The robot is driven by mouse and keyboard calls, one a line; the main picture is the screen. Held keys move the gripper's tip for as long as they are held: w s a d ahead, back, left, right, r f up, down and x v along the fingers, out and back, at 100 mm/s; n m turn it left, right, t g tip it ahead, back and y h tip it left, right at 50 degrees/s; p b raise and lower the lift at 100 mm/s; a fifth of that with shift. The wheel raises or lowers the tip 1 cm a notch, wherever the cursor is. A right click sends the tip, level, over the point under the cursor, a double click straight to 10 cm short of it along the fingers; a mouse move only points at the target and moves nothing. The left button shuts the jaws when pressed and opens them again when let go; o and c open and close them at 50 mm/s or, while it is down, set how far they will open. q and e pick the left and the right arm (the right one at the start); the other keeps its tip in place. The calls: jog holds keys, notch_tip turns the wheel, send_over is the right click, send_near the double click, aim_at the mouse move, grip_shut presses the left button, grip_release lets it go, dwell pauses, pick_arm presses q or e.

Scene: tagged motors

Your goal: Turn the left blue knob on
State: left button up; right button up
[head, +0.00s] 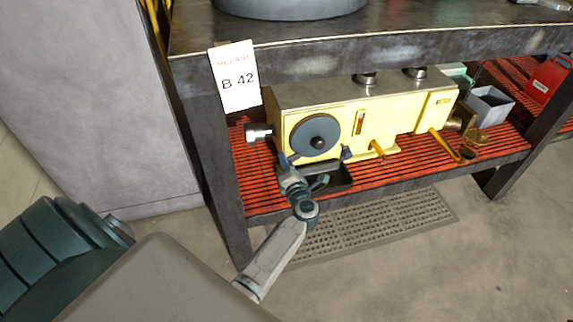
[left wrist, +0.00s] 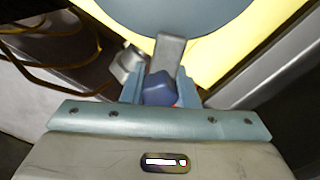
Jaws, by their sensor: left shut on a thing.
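The yellow machine (head: 385,121) sits on the red slatted lower shelf, with a large dark grey wheel (head: 315,134) on its front. The left blue knob (head: 284,159) is low on the left, below the wheel, mostly hidden by my gripper. My left gripper (head: 287,169) reaches it from the front. In the left wrist view the blue knob (left wrist: 158,91) lies between the two fingers of my left gripper (left wrist: 159,84), which is shut on it. A grey bar (left wrist: 171,50) rises just beyond the knob. Another blue knob (head: 346,153) is to the right. My right gripper is out of view.
The dark tabletop edge (head: 400,47) overhangs the shelf (head: 490,148). A table leg with a "B 42" tag (head: 238,78) stands left of the machine. A grey bin (head: 490,105) stands at the right.

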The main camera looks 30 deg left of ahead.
pick_arm(q)
jog(key=shift+s+f+n, duration=0.1)
jog(key=shift+n, duration=0.6)
jog(key=o, duration=0.6)
jog(key=shift+o, duration=0.6)
jog(key=shift+d, duration=0.1)
jog(key=v, duration=1)
jog(key=shift+s+d+p, duration=0.25)
jog(key=shift+p, duration=0.1)
